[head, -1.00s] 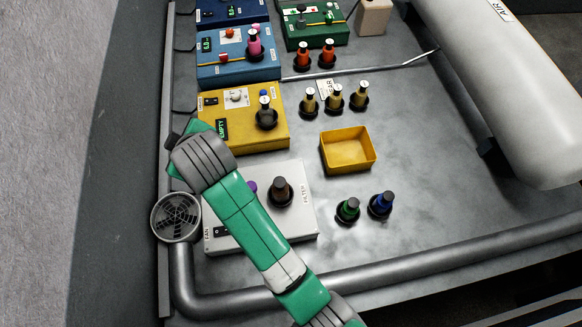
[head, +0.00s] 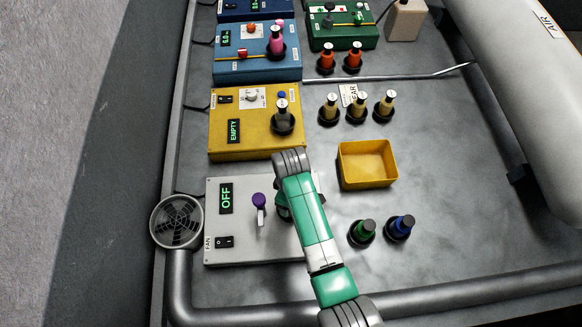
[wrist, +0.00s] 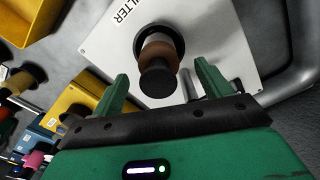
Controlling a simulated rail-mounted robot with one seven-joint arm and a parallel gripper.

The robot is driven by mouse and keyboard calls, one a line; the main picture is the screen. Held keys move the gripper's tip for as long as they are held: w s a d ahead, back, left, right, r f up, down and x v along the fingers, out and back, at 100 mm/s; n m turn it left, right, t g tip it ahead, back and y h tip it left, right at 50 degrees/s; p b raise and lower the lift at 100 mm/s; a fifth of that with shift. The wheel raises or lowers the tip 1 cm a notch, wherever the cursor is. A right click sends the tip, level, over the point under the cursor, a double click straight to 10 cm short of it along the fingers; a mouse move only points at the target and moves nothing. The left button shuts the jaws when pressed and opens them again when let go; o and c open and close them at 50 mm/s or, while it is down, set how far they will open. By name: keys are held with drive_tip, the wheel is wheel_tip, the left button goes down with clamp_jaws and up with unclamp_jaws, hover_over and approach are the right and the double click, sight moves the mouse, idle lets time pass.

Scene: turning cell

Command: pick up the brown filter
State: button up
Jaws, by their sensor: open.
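The brown filter (wrist: 165,48) stands in a dark socket on the white fan box (head: 237,255). It has a brown body and a black top. In the wrist view my gripper (wrist: 161,72) is open, with one green finger on each side of the filter's black top. The fingers do not appear to touch it, and I cannot tell how far down they reach. In the head view my arm covers most of the filter and my gripper's fingers. The box's display reads OFF, and a purple-knobbed lever (head: 260,205) stands left of my arm.
A yellow box (head: 240,145) marked EMPTY lies behind the fan box. A yellow tray (head: 368,183) is to the right. Green (head: 362,231) and blue (head: 399,227) filters stand right of my arm. Several tan filters stand farther back. A large grey air tank (head: 525,90) lies along the right.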

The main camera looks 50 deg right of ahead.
wheel_tip(320, 180, down, 3)
drive_tip(key=shift+d+f, duration=0.1)
drive_tip(key=c, duration=1.5)
wheel_tip(320, 180, up, 10)
drive_tip(key=shift+w+r+p, duration=0.1)
drive_tip(key=shift+p, duration=0.45)
drive_tip(key=shift+c, duration=0.2)
